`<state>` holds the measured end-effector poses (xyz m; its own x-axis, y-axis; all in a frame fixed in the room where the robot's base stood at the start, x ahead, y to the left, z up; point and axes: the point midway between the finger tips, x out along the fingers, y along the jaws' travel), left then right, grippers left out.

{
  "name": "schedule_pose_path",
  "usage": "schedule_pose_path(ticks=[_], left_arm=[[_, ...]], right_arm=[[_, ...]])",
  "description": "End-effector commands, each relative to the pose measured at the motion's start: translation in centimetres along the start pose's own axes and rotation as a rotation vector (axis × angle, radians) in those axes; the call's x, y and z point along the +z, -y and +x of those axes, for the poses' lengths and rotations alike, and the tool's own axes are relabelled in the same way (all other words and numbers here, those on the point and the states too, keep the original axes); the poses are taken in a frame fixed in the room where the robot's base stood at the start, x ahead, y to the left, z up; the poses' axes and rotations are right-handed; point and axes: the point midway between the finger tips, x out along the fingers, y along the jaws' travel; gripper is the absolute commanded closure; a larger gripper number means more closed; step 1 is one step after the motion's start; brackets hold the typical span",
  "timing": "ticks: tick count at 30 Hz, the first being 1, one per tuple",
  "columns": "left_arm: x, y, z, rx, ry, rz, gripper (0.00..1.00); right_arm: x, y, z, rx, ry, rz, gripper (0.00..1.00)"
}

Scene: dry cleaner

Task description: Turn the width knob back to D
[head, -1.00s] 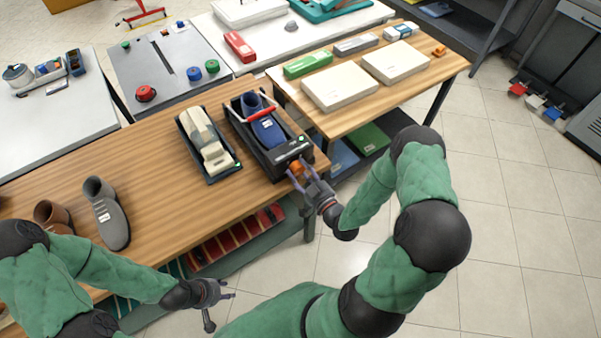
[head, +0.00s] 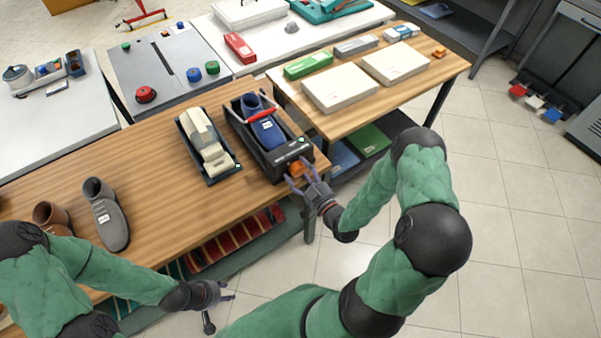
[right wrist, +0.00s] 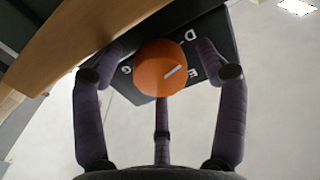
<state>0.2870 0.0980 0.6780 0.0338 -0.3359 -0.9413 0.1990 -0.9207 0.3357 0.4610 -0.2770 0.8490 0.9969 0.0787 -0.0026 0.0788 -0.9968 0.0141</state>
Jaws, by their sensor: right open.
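The width knob (right wrist: 160,68) is orange with a white pointer line, on the dark end face (right wrist: 222,40) of the black shoe stretcher. The pointer aims right, toward the letter E. D sits above E, and G is left of the knob; any letter under the knob is hidden. The stretcher (head: 266,163) holds a blue shoe (head: 267,132) under a red bar. My right gripper (right wrist: 160,75) is open, its fingers spread around the knob with visible gaps at both sides. The knob also shows in the head view (head: 297,169). My left gripper (head: 218,306) is open and empty, low in front of the bench.
The stretcher stands at the right end of the wooden bench (head: 150,200). A second stretcher with a cream form (head: 207,142) is beside it. A grey shoe (head: 105,213) and a brown shoe stand further left. Another table (head: 435,70) with boxes is behind. Floor at right is clear.

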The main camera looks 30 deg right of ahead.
Motion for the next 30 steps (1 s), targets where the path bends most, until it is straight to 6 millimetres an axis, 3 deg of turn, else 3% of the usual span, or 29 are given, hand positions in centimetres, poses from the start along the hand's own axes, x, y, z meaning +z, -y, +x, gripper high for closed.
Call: schedule_pose_path(ticks=[8,21,30], left_arm=[[0.0,0.0,0.0,0.000,0.000,0.000,0.60],[0.0,0.0,0.0,0.000,0.000,0.000,0.60],[0.0,0.0,0.0,0.000,0.000,0.000,0.60]], right_arm=[[0.0,-0.1,-1.1,0.002,0.000,0.001,0.27],[0.1,-0.2,-7.9,0.005,0.001,0.001,0.27],[0.1,-0.1,-11.1,0.004,0.002,0.000,0.27]])
